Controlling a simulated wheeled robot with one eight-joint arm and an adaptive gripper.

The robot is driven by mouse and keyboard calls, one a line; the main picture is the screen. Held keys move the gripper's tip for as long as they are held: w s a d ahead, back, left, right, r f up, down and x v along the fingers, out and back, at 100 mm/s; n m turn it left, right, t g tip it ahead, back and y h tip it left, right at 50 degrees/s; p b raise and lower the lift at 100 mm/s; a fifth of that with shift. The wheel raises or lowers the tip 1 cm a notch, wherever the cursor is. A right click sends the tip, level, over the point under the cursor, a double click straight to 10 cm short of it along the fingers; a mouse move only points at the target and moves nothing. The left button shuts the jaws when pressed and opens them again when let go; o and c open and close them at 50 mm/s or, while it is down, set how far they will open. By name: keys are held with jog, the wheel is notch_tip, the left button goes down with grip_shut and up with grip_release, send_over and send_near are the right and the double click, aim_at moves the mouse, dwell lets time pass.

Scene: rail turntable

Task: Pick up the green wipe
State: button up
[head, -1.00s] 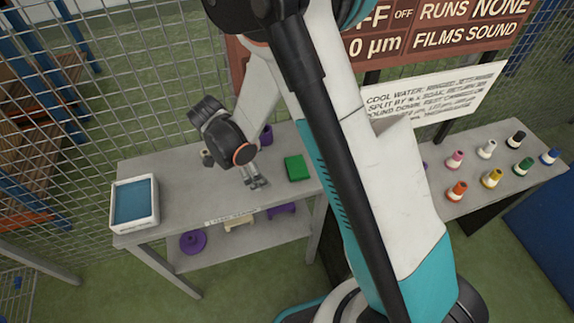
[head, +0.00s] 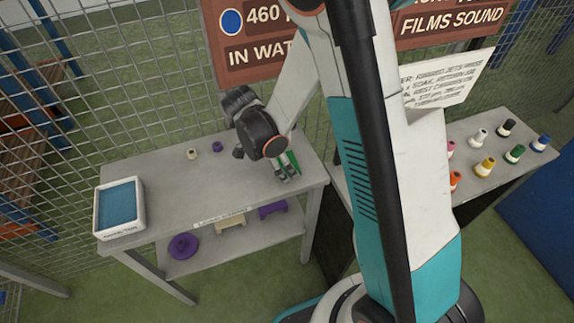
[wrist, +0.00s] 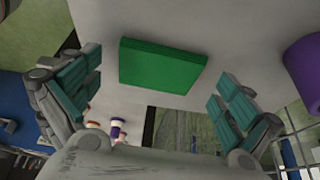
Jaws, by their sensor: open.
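The green wipe (wrist: 162,66) is a flat green block lying on the grey table top, in the upper middle of the wrist view between my open fingers. In the head view only a part of the green wipe (head: 291,161) shows, the rest hidden behind my gripper. My gripper (head: 286,174) is over the right part of the table, at the wipe. In the wrist view my gripper (wrist: 155,100) is open, its teal finger pads wide apart on either side of the wipe and holding nothing.
A white tray with blue contents (head: 101,212) stands at the table's left end. A small purple piece (head: 217,147) and a cream piece (head: 192,153) stand at the back. The lower shelf holds purple parts (head: 183,246). Several coloured spools stand on the right table (head: 470,186).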

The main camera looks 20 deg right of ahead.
jog(key=c, duration=1)
jog(key=shift+o, duration=0.2)
jog(key=shift+r, duration=0.2)
jog(key=shift+r+p, duration=0.25)
jog(key=shift+p, duration=0.05)
jog(key=s, duration=1.8)
jog(key=shift+r+b, duration=0.35)
